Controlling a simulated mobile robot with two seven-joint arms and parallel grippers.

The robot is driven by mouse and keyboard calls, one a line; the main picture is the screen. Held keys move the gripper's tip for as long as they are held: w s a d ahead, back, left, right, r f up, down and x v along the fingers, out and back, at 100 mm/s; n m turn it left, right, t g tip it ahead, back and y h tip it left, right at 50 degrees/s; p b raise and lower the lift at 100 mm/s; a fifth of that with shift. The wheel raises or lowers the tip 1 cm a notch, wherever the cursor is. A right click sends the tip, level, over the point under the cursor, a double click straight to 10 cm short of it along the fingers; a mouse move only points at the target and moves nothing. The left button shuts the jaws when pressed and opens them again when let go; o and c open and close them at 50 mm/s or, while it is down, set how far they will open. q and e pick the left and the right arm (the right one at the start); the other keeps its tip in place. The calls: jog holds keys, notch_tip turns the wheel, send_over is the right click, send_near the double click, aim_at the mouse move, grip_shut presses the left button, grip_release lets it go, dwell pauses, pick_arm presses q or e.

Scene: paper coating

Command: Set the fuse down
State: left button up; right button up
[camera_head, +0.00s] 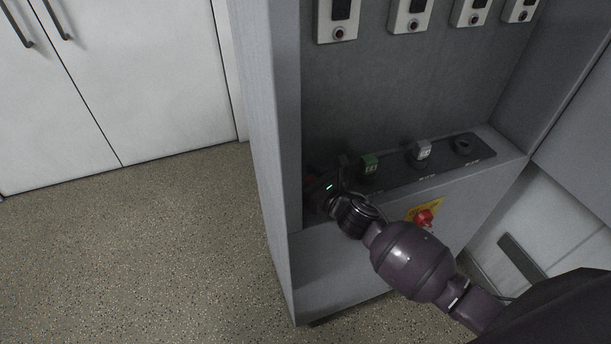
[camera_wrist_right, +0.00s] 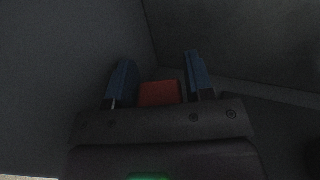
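A red fuse (camera_wrist_right: 160,94) sits between the two blue-grey fingers of my right gripper (camera_wrist_right: 160,82) in the right wrist view. In the head view, my right gripper (camera_head: 328,184) is at the left end of the cabinet's ledge. A bit of the red fuse (camera_head: 312,181) shows beside it there. The gripper hides the fuse's lower part, so I cannot tell if it touches the ledge. My left gripper is out of view.
A green fuse (camera_head: 369,164) and a white fuse (camera_head: 421,150) stand on the dark panel strip, with a black round socket (camera_head: 463,146) to their right. A red knob (camera_head: 424,217) is on the front below. The cabinet's left wall (camera_head: 262,120) is close to my right gripper.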

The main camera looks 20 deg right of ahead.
jog(key=shift+r, duration=0.2)
jog(key=v, duration=1.2)
